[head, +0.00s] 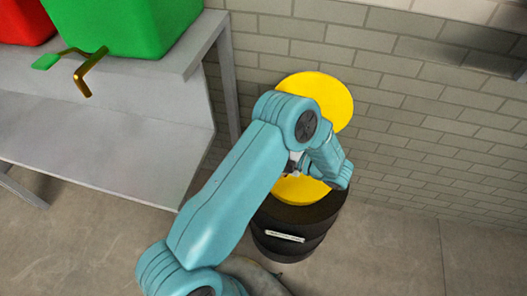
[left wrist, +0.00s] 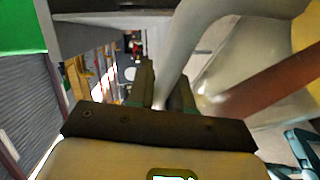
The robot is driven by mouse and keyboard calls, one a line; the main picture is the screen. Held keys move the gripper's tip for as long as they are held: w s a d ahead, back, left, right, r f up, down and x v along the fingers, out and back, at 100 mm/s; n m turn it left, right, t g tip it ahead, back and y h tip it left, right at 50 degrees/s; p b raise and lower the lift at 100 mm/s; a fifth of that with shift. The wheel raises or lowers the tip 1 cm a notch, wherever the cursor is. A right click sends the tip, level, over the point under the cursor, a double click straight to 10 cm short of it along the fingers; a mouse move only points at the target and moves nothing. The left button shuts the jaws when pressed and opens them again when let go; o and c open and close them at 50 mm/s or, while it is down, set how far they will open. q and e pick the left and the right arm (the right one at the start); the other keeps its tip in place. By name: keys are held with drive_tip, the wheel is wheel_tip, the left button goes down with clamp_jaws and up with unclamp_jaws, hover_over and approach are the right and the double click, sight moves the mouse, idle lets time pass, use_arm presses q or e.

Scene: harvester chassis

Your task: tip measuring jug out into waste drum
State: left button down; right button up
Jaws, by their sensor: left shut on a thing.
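The waste drum (head: 300,215) is black, stands on the floor by the wall and has a yellow top; a round yellow lid (head: 322,95) stands upright behind it. My left gripper (head: 292,170) is over the drum's top, mostly hidden by my own teal arm. In the left wrist view its jaws (left wrist: 165,90) are shut on the curved grey handle of the measuring jug (left wrist: 190,40). A reddish-brown band (left wrist: 275,95) shows beside the handle; I cannot tell whether it is liquid. The jug is hidden in the head view, so its tilt and contents are unclear. My right gripper is not in view.
A grey shelf bench (head: 100,110) stands at the left, with a green crate (head: 135,25) and a red crate (head: 22,20) on top. A bent brass-coloured bar (head: 88,72) sticks out by the green crate. A brick wall is behind the drum; the floor at right is clear.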

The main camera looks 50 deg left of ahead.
use_arm(q)
drive_tip(key=shift+w+d+r+m+y, duration=0.15)
drive_tip(key=shift+w+r+m, duration=0.3)
drive_tip(key=shift+w, duration=0.25)
drive_tip(key=shift+w+d+r+m+y, duration=0.15)
drive_tip(key=shift+w+r+m, duration=0.25)
drive_tip(key=shift+w, duration=0.3)
drive_tip(key=shift+a, duration=0.15)
idle(1.6)
drive_tip(key=s+f, duration=0.1)
drive_tip(key=f+n, duration=0.1)
drive_tip(key=shift+s+f, duration=0.3)
drive_tip(key=shift+s, duration=0.1)
drive_tip(key=s, duration=0.1)
drive_tip(key=s+f+n+b, duration=0.1)
drive_tip(key=s+h+b, duration=0.1)
drive_tip(key=shift+s+a+f, duration=0.15)
drive_tip(key=shift+f, duration=0.1)
drive_tip(key=shift+s+a+r+n+t+b, duration=0.15)
drive_tip(key=shift+s+n+t+b, duration=0.2)
drive_tip(key=shift+t, duration=0.05)
drive_tip(key=shift+a+r, duration=0.1)
drive_tip(key=shift+r, duration=0.05)
drive_tip(key=shift+w+n, duration=0.1)
drive_tip(key=shift+n, duration=0.2)
drive_tip(key=shift+r, duration=0.1)
